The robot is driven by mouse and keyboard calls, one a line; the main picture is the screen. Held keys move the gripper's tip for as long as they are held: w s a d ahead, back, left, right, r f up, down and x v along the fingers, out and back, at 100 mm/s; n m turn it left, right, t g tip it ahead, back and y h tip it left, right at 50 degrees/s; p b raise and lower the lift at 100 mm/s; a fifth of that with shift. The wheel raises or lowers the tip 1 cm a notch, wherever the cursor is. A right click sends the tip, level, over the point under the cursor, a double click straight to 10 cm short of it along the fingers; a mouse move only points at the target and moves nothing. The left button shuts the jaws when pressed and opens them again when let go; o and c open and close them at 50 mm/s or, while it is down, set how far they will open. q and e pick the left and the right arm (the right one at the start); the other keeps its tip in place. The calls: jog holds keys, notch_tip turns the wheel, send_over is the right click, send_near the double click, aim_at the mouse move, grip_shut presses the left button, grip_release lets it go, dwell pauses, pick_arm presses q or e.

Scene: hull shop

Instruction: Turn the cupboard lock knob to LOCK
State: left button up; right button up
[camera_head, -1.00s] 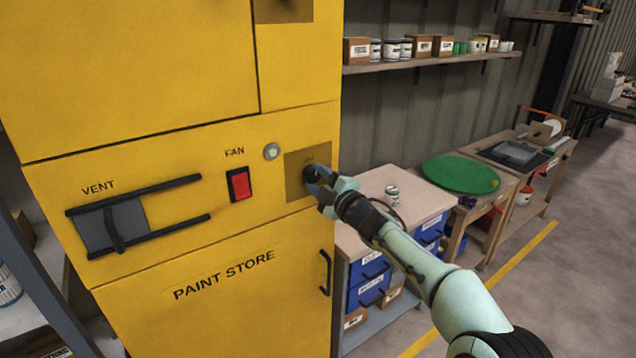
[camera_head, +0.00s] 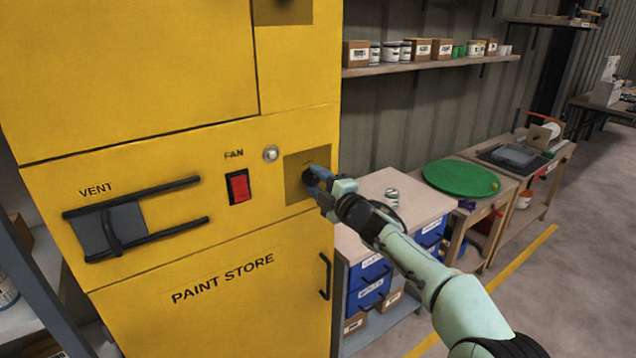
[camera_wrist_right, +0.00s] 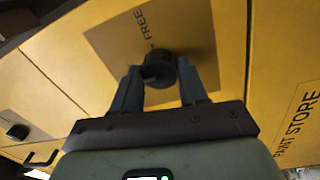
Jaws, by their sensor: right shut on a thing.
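The yellow paint store cupboard (camera_head: 110,60) fills the left of the head view. Its black lock knob (camera_head: 308,178) sits on a brown square plate (camera_head: 296,194) at the right of the control panel. My right gripper (camera_head: 315,180) is shut on the knob. In the right wrist view the knob (camera_wrist_right: 160,68) is between the two fingers of the gripper (camera_wrist_right: 160,88). The word FREE shows on the plate (camera_wrist_right: 115,45) above the knob; a LOCK mark cannot be made out. My left gripper is in neither view.
Left of the knob are a red FAN switch (camera_head: 238,186), a round light (camera_head: 271,153) and the VENT slider (camera_head: 112,228) between black rails. A door handle (camera_head: 325,276) is below. A workbench (camera_head: 420,190) with blue drawers stands to the right, under my right arm.

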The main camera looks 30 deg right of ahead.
jog(key=o, duration=1)
jog(key=shift+o, duration=0.2)
jog(key=s+d+b, duration=0.1)
jog(key=s+b, duration=0.1)
jog(key=s, duration=1.1)
jog(key=shift+s+f, duration=0.2)
jog(key=shift+f, duration=0.15)
